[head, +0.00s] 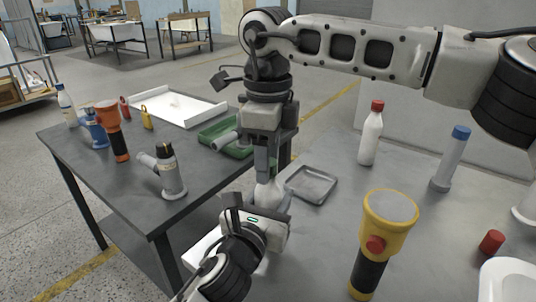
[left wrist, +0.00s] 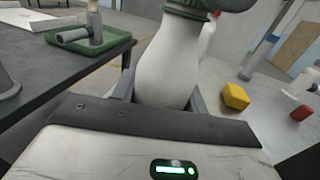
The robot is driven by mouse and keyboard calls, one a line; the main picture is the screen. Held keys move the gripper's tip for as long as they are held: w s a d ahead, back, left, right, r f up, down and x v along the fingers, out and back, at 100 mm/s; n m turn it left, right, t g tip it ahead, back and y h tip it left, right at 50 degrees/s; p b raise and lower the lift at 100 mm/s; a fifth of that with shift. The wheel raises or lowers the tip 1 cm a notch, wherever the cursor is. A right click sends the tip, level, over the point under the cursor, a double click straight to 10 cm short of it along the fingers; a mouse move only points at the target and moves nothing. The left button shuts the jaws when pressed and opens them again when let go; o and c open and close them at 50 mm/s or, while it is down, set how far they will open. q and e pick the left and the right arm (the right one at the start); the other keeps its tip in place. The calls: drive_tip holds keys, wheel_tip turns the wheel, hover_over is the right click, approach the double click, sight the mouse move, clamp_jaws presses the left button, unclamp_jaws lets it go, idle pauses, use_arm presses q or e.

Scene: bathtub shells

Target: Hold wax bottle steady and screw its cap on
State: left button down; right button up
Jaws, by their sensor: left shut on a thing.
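The wax bottle (head: 267,190) is white and stands upright between my two grippers in the head view. Its pale body (left wrist: 165,70) fills the middle of the left wrist view. My left gripper (head: 262,207) is shut around the bottle's body from below and in front. A dark green cap (left wrist: 187,12) shows at the bottle's top in the left wrist view, cut by the frame edge. My right gripper (head: 265,160) points straight down over the bottle's top, with its fingertips at the cap. The fingers hide the cap in the head view, so their grip on it is unclear.
A grey bench on the right holds a yellow-black flashlight (head: 385,228), a white red-capped bottle (head: 371,137), a blue-capped tube (head: 452,155), a red cylinder (head: 491,242) and a grey tray (head: 312,184). The left table (head: 125,184) holds a green tray (head: 232,147) and several tools.

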wheel_tip(320, 180, up, 12)
idle(0.6)
use_arm(q)
drive_tip(key=c, duration=0.7)
unclamp_jaws()
drive_tip(key=v, duration=1.5)
drive_tip(key=shift+s+a, duration=0.25)
drive_tip(key=shift+s, duration=0.2)
